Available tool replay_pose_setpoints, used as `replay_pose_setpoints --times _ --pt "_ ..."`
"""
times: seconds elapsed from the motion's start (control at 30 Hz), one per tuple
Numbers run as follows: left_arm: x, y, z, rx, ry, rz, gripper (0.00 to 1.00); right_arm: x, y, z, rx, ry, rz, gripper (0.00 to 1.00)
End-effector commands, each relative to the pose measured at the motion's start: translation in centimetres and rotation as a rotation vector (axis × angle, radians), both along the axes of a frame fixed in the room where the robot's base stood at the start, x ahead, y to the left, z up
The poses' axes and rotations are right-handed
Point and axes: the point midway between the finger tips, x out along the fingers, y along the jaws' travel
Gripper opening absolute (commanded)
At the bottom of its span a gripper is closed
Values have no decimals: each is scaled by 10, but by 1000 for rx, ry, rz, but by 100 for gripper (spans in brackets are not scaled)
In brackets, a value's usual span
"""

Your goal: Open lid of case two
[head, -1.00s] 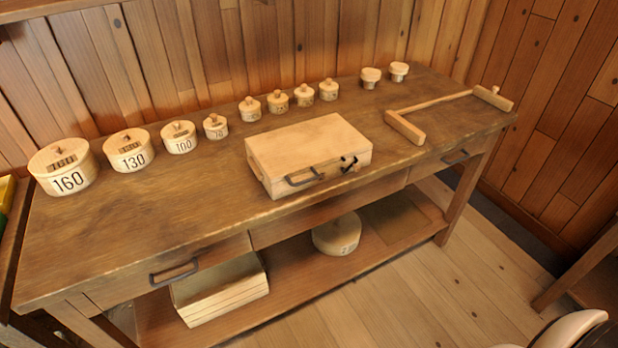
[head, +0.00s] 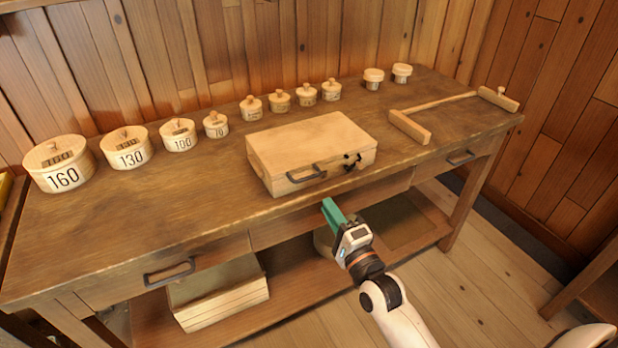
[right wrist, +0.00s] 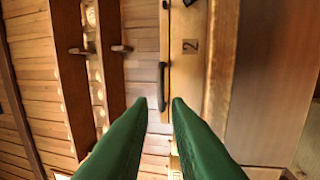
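The wooden case (head: 308,142) lies flat near the front edge of the bench, with its lid down. Its front has a dark handle (head: 307,174) and dark marks to the right of it. In the right wrist view the handle (right wrist: 162,82) and a "2" label on the case (right wrist: 190,60) show beyond the fingertips. My right gripper (head: 332,208) has green fingers and is in front of the bench edge, below and apart from the case. In the right wrist view its fingers (right wrist: 159,103) are apart with nothing between them. My left gripper is not in view.
Several round lidded boxes, among them one marked 160 (head: 62,176), stand along the back of the bench (head: 140,225). A wooden bar frame (head: 410,127) lies to the case's right. Drawer handles (head: 170,272) stick out in front.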

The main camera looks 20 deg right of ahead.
Motion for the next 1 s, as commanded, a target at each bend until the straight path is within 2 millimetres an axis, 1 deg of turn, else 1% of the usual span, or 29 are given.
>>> replay_pose_setpoints --times 0.1,0.3,0.4,0.5,0.6,0.7,0.97,1.0 --pt "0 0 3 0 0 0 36 22 1 6 0 -3 -1 16" --pt "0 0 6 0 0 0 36 63 4 12 -1 -1 0 16" --pt "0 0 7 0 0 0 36 80 5 15 -3 0 -1 16" --pt "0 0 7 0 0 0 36 93 6 16 -3 1 -1 16" --pt "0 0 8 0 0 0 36 101 6 17 -2 2 0 16" --pt "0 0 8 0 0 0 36 105 7 18 -3 3 0 16" --pt "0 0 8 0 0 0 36 106 7 18 -3 3 0 16" --pt "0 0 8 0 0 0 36 106 7 18 -3 3 0 12"
